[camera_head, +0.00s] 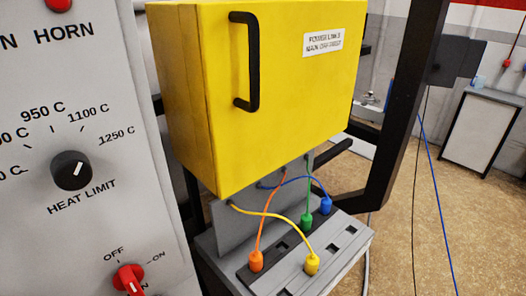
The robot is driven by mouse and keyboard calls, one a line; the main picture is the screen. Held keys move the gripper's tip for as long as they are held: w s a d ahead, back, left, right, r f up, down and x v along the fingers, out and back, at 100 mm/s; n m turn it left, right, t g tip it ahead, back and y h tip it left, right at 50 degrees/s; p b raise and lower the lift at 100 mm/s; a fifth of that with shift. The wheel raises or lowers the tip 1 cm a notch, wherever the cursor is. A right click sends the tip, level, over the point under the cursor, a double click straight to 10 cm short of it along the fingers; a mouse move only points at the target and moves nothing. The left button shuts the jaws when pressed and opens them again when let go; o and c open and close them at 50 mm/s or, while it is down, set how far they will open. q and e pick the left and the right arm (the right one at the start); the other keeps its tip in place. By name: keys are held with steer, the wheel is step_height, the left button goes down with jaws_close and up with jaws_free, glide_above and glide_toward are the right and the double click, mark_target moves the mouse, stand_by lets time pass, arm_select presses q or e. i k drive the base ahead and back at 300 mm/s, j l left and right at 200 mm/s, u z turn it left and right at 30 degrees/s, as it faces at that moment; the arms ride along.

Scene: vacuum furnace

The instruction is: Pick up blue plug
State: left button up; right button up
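The blue plug (325,205) stands at the back right of the grey socket panel (345,248), below the yellow cabinet. A blue cable runs from its top up and left to behind the cabinet's lower edge. The green plug (307,219) is just left of it. The orange plug (256,261) and the yellow plug (312,264) stand nearer the front of the panel, each with a cable. Neither of my grippers shows in the head view.
The yellow cabinet (270,100) with a black handle (250,62) overhangs the back of the panel. A grey control panel (70,120) with knobs fills the left. A black frame post (397,120) rises right of the panel. Open floor (445,235) lies at right.

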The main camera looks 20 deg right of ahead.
mark_target(325, 203)
steer(key=k+l+u, duration=0.1)
steer(key=k+l, duration=0.2)
steer(key=l, duration=0.2)
steer(key=k+l, duration=0.3)
steer(key=l, duration=0.15)
steer(key=k+l+u, duration=0.15)
steer(key=k+l, duration=0.15)
steer(key=l, duration=0.15)
